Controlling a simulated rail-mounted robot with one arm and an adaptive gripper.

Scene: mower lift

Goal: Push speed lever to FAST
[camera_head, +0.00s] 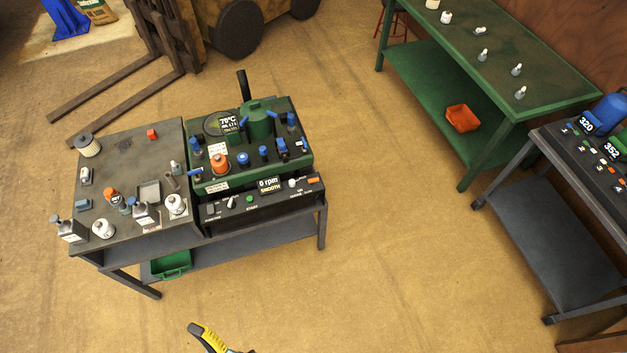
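A green engine unit (290,162) stands on the right part of a dark workbench. On its front is a black control panel (218,214) with a display (268,185) reading 0 rpm and SMOOTH. The panel has a small pale lever (232,202) at left, a green button (249,198), a white knob (292,183) and an orange piece (314,180) at right. The labels are too small to tell which is the speed lever or its setting. A yellow and black part of my gripper (207,338) shows at the bottom edge, apart from the bench. Its fingertips are not clearly visible.
The bench top (120,170) at left holds several bottles, jars and a tray. A dark upright handle (243,85) rises behind the engine unit. A green table (440,90) and a dark cart (540,210) stand at right. The floor before the bench is clear.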

